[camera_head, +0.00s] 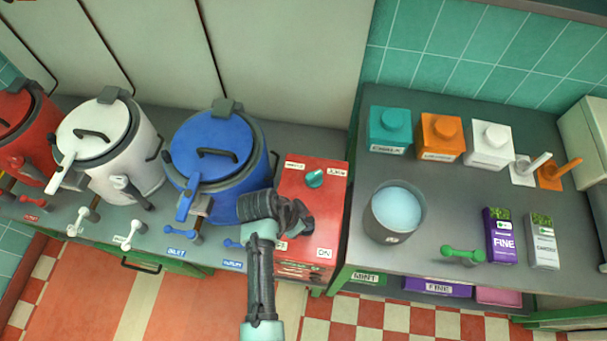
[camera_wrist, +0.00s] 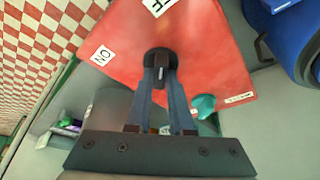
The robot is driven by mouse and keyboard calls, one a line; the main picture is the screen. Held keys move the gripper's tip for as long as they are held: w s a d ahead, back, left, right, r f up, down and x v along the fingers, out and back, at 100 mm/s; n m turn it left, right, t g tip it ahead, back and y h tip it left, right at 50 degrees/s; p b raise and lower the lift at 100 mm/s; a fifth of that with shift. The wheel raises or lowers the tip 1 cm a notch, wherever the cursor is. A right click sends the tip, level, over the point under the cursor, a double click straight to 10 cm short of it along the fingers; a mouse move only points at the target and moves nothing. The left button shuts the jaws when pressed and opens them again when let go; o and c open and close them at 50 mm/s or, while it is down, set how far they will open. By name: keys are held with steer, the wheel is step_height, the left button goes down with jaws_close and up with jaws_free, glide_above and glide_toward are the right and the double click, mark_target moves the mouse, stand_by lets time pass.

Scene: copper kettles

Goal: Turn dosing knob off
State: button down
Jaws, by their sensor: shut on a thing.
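The red dosing box (camera_head: 330,205) stands on the counter right of the blue kettle, and its red face fills the upper middle of the wrist view (camera_wrist: 205,45). It has an "ON" label (camera_head: 324,253), also in the wrist view (camera_wrist: 103,55), and a partly cut-off second label (camera_wrist: 158,5). A dark round knob (camera_wrist: 160,57) sits on this face. My gripper (camera_wrist: 160,75) is shut on it; in the head view my gripper (camera_head: 297,215) covers the knob. A teal knob (camera_head: 314,179) sits higher on the box, clear of the fingers.
The blue kettle (camera_head: 215,150) stands close left of my gripper, with white and red kettles beyond. On the right table are a grey pot (camera_head: 394,225), colored canisters (camera_head: 440,135), a green dumbbell-shaped object (camera_head: 463,255) and two cartons. Checkered floor shows in front.

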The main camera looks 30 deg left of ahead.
steer(key=c, duration=0.8)
jaws_free()
steer(key=b+v, duration=0.1)
steer(key=v, duration=1.2)
